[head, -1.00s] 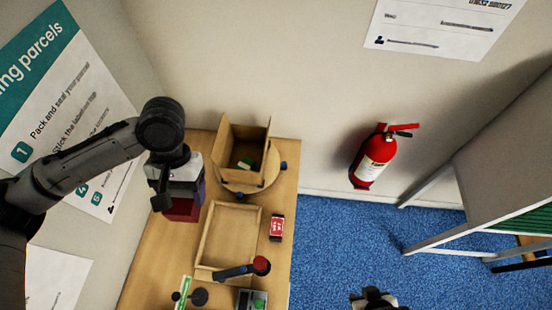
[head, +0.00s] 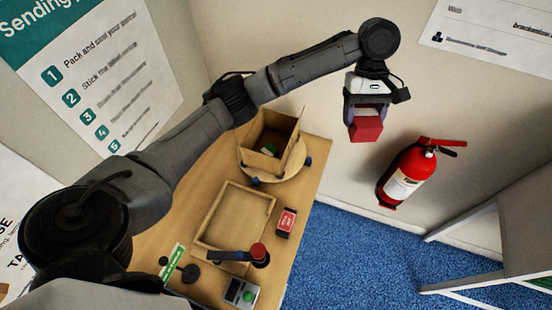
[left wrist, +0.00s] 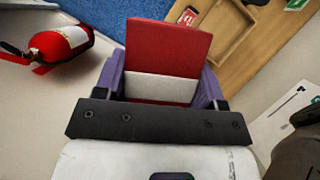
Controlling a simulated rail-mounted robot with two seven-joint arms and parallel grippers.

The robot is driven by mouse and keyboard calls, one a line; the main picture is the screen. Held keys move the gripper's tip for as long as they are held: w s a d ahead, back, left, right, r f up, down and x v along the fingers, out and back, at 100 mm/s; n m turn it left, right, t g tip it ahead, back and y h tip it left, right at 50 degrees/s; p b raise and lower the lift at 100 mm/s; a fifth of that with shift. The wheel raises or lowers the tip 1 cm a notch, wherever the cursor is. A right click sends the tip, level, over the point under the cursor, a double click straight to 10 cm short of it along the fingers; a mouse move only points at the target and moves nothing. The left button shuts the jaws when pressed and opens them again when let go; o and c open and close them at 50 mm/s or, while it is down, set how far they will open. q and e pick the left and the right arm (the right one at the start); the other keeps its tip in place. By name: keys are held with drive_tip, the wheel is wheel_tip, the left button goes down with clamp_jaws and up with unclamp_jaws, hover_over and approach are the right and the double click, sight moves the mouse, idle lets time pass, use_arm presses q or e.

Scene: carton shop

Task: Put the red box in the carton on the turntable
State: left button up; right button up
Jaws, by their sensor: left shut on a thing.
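The red box (head: 365,128) is held in my left gripper (head: 367,112), in the air to the right of the carton and apart from it. The gripper's purple fingers are shut on the box, which also fills the middle of the left wrist view (left wrist: 168,48). The open carton (head: 287,158) stands on the round turntable (head: 293,172) on the table, its flaps up. Something green and white lies inside the carton; part of the inside is hidden by its walls. My right gripper is not in view.
A shallow wooden tray (head: 201,232) lies in front of the turntable. Beside it are a red-and-white packet (head: 286,222), a red-knobbed dark tool (head: 259,252) and a device with a green button (head: 240,293). A fire extinguisher (head: 409,174) hangs on the wall at right.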

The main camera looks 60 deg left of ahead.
use_arm(q)
drive_tip(key=w+a+f+n+t+b, duration=0.2)
drive_tip(key=w+a+f+n+b, duration=0.1)
drive_tip(key=a+n, duration=0.25)
drive_tip(key=w+a+f+n+t+b, duration=0.2)
drive_tip(key=w+a+f+n+b, duration=0.25)
drive_tip(key=a, duration=0.25)
drive_tip(key=n+t+y+b, duration=0.3)
drive_tip(key=n+y+b, duration=0.2)
drive_tip(key=n+b, duration=0.85)
hover_over(276, 142)
drive_tip(key=p, duration=0.3)
wheel_tip(276, 142, down, 22)
drive_tip(key=n, duration=0.3)
drive_tip(key=shift+g, duration=0.3)
wheel_tip(276, 142, down, 18)
drive_tip(key=b, duration=0.3)
drive_tip(key=shift+s+f, duration=0.15)
drive_tip(key=shift+f, duration=0.05)
drive_tip(key=shift+a, duration=0.1)
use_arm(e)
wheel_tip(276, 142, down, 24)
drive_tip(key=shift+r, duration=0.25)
use_arm(q)
drive_tip(key=shift+f, duration=0.15)
drive_tip(key=shift+f, duration=0.35)
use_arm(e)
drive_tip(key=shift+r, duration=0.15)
